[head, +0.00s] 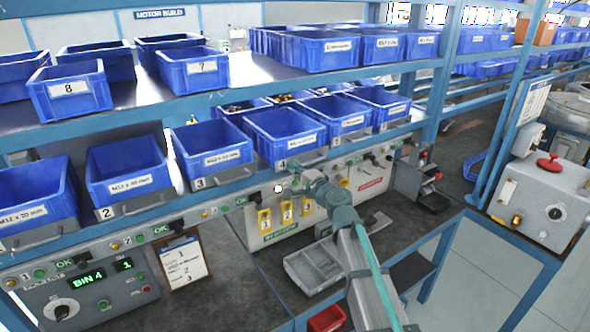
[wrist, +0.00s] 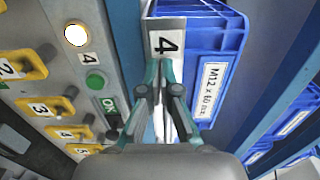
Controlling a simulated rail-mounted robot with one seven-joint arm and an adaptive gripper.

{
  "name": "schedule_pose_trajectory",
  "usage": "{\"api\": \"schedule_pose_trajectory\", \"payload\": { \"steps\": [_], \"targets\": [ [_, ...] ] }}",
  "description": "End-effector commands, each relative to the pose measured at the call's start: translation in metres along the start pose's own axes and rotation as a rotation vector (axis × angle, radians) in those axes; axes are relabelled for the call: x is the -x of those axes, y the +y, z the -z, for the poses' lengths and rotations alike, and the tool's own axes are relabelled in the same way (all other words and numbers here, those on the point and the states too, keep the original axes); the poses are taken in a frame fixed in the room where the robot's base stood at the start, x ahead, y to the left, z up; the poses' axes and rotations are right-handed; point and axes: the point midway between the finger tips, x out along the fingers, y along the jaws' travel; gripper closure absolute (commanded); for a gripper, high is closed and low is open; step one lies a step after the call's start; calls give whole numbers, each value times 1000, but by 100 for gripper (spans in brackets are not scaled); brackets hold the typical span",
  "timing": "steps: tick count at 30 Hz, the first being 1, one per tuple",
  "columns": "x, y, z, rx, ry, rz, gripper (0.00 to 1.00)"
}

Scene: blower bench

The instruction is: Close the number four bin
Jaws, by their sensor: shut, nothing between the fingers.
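The number four bin is a blue bin (head: 285,132) on the lower shelf, with a grey front plate marked 4 (head: 283,163). The wrist view shows the same blue bin (wrist: 205,60), its 4 label (wrist: 163,43) and an "M12 x 60 mm" sticker. My gripper (head: 297,168) is at the bin's front, below its handle. In the wrist view my gripper (wrist: 160,68) has its fingers together just below the 4 label, at the front plate. Nothing shows between them. Whether the fingertips touch the plate I cannot tell.
Blue bin three (head: 212,148) stands to the left and another blue bin (head: 340,118) to the right. Yellow number tags (head: 286,212) hang below the rail. A lit white lamp (wrist: 75,35) is beside the green button (wrist: 95,81).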

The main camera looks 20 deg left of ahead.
Motion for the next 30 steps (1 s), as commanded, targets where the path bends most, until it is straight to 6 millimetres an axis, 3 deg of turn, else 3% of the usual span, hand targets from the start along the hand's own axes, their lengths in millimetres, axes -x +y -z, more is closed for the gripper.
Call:
{"api": "schedule_pose_trajectory", "payload": {
  "steps": [5,13,25,30],
  "targets": [
    [-7,1,1,1,-1,0,100],
    [-48,2,0,2,-2,0,100],
    [-46,-2,1,-1,0,2,100],
    [-30,0,0,0,1,3,100]
  ]
}}
